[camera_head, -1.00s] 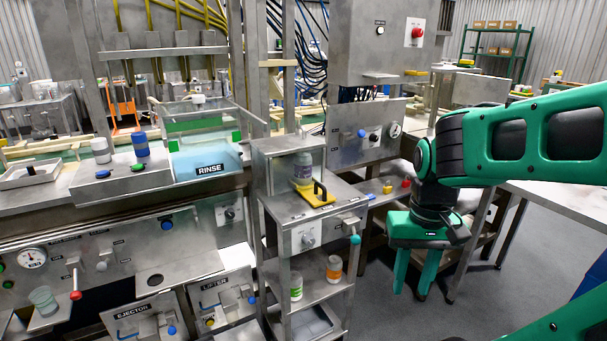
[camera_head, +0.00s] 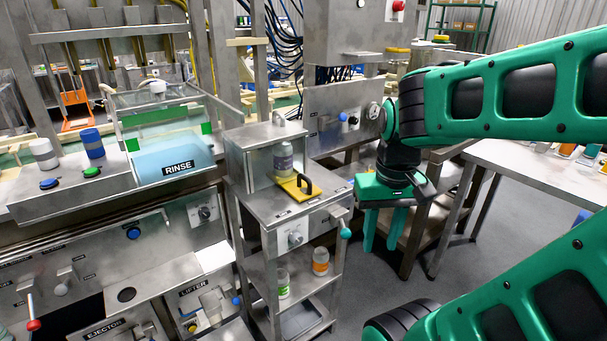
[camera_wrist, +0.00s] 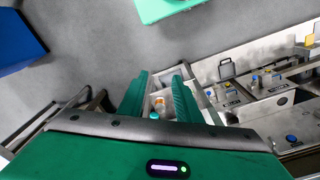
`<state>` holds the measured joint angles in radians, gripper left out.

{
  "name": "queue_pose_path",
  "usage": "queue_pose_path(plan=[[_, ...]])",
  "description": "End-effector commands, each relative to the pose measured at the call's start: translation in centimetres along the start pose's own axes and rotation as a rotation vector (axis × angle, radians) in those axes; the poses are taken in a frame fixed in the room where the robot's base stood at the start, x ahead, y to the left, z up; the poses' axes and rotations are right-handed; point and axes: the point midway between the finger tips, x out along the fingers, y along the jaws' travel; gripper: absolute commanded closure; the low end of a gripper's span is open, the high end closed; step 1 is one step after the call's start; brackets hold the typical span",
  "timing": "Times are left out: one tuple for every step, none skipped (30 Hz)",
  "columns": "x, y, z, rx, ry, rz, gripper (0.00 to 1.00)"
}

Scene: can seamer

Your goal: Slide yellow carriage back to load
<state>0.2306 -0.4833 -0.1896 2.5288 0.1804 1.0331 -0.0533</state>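The yellow carriage (camera_head: 298,187) is a flat plate with a black handle (camera_head: 304,183). It sits on top of the metal seamer stand (camera_head: 265,208), partly out of the hood's front opening. My gripper (camera_head: 383,228) hangs to the right of the stand, apart from the carriage, fingers pointing down. In the wrist view its two green fingers (camera_wrist: 160,95) are spread with a gap between them, and nothing is held. The carriage cannot be made out in the wrist view.
A teal-tipped crank (camera_head: 345,232) sticks out of the stand's right front. The rinse station (camera_head: 175,160) is at left, a metal table (camera_head: 540,180) at right.

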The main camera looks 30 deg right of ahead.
Motion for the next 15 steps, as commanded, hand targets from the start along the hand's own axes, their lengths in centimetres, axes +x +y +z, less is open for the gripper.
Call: queue_pose_path(plan=[[-0.6, -0.5, -2.3, -0.039, 0.026, 0.012, 0.69], [-1.1, -0.9, -3.9, -0.069, 0.049, 0.019, 0.69], [-1.7, -1.5, -6.2, -0.115, 0.081, 0.027, 0.69], [-2.2, -2.1, -8.0, -0.152, 0.107, 0.034, 0.69], [-2.8, -2.8, -9.8, -0.189, 0.135, 0.04, 0.69], [-3.4, -3.8, -12.2, -0.241, 0.171, 0.046, 0.69], [-3.9, -4.5, -13.9, -0.28, 0.196, 0.05, 0.69], [-4.3, -5.3, -15.6, -0.317, 0.221, 0.054, 0.69], [-4.8, -6.3, -17.7, -0.364, 0.252, 0.059, 0.69], [-5.2, -7.1, -19.2, -0.397, 0.275, 0.06, 0.69], [-5.5, -7.9, -20.5, -0.429, 0.295, 0.062, 0.69], [-5.8, -8.8, -22.1, -0.464, 0.321, 0.064, 0.69], [-6.1, -9.4, -23.1, -0.488, 0.336, 0.065, 0.69], [-6.3, -10.0, -24.0, -0.509, 0.353, 0.065, 0.69], [-6.5, -10.6, -25.0, -0.533, 0.367, 0.065, 0.69]])
